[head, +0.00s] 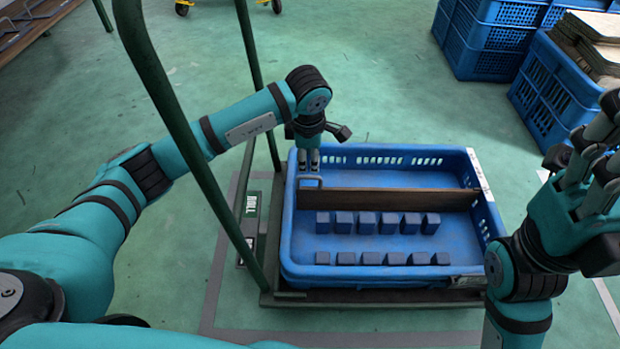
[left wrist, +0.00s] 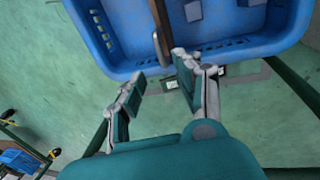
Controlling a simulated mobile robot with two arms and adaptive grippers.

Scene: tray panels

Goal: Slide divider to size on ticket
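The brown divider (head: 390,199) stands across the blue tray (head: 400,254), with empty space behind it and several dark blue blocks (head: 367,223) in two rows in front. A small grey U-shaped handle (head: 311,181) is at its left end. My left gripper (head: 308,168) points down just above this handle. In the left wrist view its fingers (left wrist: 158,68) are apart and empty, with the divider's end (left wrist: 159,45) beyond the gap. My right gripper (head: 590,165) is right of the tray.
The tray sits on a cart with green posts (head: 248,110); one post rises close beside my left arm. Blue crates (head: 490,42) stand at the back right, one holding flat brown panels (head: 595,40). The green floor behind the tray is clear.

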